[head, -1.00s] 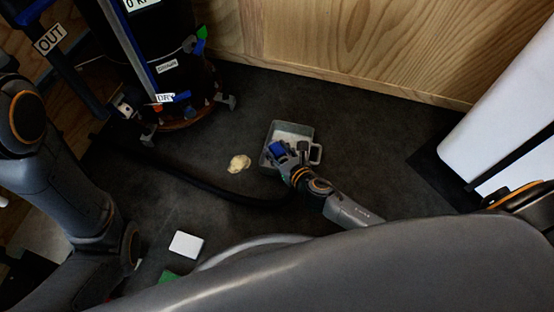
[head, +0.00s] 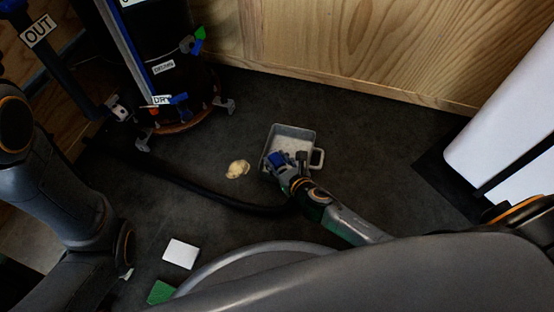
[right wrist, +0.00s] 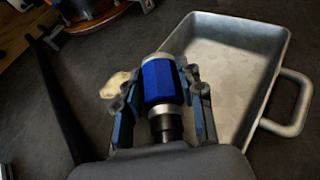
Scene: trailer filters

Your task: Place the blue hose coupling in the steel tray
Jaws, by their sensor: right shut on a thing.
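The blue hose coupling (right wrist: 161,82), a blue cylinder with silver ends and a black stub, is held between the fingers of my right gripper (right wrist: 162,108). In the head view the coupling (head: 277,158) shows at the tip of my right gripper (head: 285,166). The steel tray (head: 314,138) is a rectangular grey tray with a side handle, on the dark floor. The gripper and coupling overlap the tray's near left part. In the right wrist view the tray (right wrist: 270,42) is right of and beyond the coupling. My left gripper is not in view.
A yellowish lump (head: 238,169) lies on the floor left of the tray. A black hose (head: 190,183) runs across the floor. A black machine (head: 165,60) stands at back left. A white block (head: 181,253) and a green block (head: 162,291) lie in front. Floor right of the tray is clear.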

